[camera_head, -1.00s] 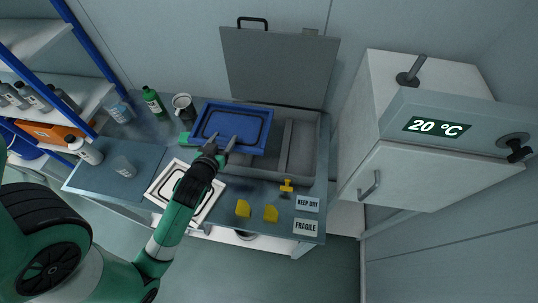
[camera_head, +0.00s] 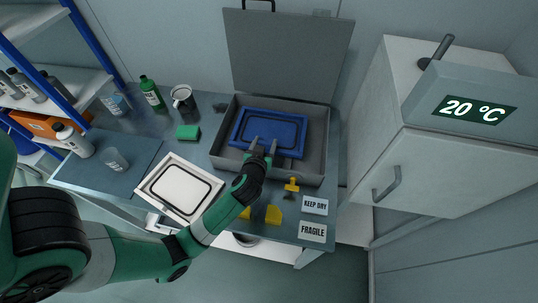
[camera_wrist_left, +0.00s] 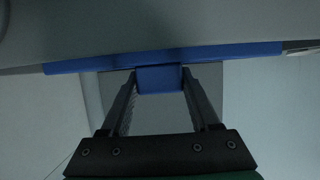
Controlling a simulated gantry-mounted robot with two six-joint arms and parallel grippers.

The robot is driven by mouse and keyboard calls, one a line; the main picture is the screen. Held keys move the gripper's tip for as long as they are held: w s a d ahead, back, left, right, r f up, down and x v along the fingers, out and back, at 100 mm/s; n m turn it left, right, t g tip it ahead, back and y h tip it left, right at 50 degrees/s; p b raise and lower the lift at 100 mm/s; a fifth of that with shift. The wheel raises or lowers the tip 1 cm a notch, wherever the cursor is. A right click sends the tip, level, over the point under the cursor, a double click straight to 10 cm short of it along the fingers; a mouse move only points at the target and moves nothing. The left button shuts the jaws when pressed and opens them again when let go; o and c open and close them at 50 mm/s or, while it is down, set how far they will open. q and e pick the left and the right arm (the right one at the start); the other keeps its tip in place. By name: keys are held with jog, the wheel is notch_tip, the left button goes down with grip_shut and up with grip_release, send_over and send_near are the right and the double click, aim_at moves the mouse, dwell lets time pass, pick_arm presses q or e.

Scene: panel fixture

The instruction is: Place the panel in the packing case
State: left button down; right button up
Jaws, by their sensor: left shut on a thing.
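The blue panel (camera_head: 268,130) is a flat rectangle with a dark outline on its face. It is over the open grey packing case (camera_head: 226,141), within the case's outline in the head view; whether it touches the case floor cannot be told. My left gripper (camera_head: 262,147) is shut on the panel's near edge. In the left wrist view, the fingers (camera_wrist_left: 160,80) pinch a blue tab of the panel (camera_wrist_left: 215,52). The case lid (camera_head: 290,55) stands raised at the back. My right gripper is not in view.
A white framed plate (camera_head: 180,187) lies left of the case. A green block (camera_head: 188,132), a mug (camera_head: 183,97) and a green bottle (camera_head: 151,92) stand behind it. Yellow pieces (camera_head: 273,214), a yellow stamp-like item (camera_head: 292,187) and labels (camera_head: 313,231) lie in front. A white cabinet (camera_head: 420,180) stands right.

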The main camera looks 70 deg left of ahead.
pick_arm(q)
jog(key=shift+w+f, duration=0.25)
jog(key=shift+w, duration=0.1)
jog(key=shift+w+f, duration=0.15)
jog(key=shift+f, duration=0.1)
jog(key=f+b, duration=0.3)
jog(key=shift+w+f, duration=0.2)
jog(key=shift+f, duration=0.2)
jog(key=shift+c, duration=0.6)
grip_release()
jog(key=shift+r, duration=0.1)
